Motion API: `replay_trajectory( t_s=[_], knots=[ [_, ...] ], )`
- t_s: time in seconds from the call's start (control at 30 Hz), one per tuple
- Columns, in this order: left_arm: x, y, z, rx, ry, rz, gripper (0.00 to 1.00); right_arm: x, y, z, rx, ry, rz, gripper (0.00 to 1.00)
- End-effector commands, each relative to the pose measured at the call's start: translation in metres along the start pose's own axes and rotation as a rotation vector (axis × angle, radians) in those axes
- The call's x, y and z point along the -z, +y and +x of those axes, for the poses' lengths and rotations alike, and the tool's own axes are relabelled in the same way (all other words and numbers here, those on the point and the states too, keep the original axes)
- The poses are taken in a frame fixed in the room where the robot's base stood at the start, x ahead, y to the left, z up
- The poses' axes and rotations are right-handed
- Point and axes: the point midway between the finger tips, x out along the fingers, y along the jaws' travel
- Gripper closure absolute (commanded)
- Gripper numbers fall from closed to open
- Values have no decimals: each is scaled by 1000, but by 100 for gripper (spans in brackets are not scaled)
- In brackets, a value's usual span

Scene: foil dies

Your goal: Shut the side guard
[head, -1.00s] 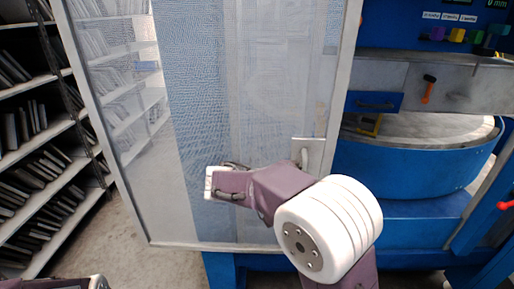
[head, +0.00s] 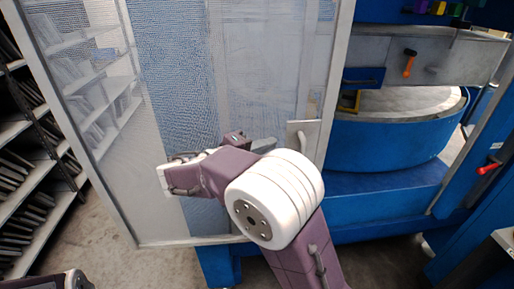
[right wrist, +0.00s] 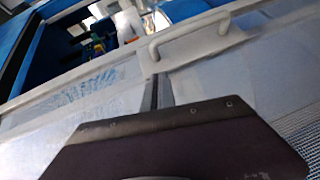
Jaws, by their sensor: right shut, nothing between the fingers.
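The side guard (head: 168,100) is a pale-framed panel of mesh and clear sheet, filling the left and middle of the head view. It stands out from the blue press, whose drum is exposed at right. Its pale handle (head: 302,137) is low on the right-hand frame edge; the right wrist view also shows the handle (right wrist: 190,32). My right gripper (head: 266,145) is shut and empty in front of the panel, just left of the handle. In the right wrist view its dark fingers (right wrist: 153,92) point towards the frame; contact cannot be told. My left gripper does not show.
The blue press (head: 390,195) has a round drum (head: 400,140) and an orange-handled lever (head: 409,63). A red handle (head: 489,168) sticks out at far right. Loaded shelves (head: 30,190) stand at left. Bare floor (head: 165,272) shows below the guard.

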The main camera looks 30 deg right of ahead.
Motion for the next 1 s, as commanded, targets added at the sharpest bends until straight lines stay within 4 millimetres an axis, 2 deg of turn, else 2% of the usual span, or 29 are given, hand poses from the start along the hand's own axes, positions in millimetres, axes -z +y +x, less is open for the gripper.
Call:
replay_trajectory(
  t_s=[0.13,0.33,0.5,0.87,1.0],
  knots=[
    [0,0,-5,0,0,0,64,-1,2,32,0,-6,-2,100],
    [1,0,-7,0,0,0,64,-22,1,54,0,-2,-1,100],
    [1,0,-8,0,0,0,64,-28,0,60,1,-1,0,100],
    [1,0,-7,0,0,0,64,-29,0,62,1,-1,0,100],
    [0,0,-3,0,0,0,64,-28,0,72,0,-3,1,100]
  ],
)
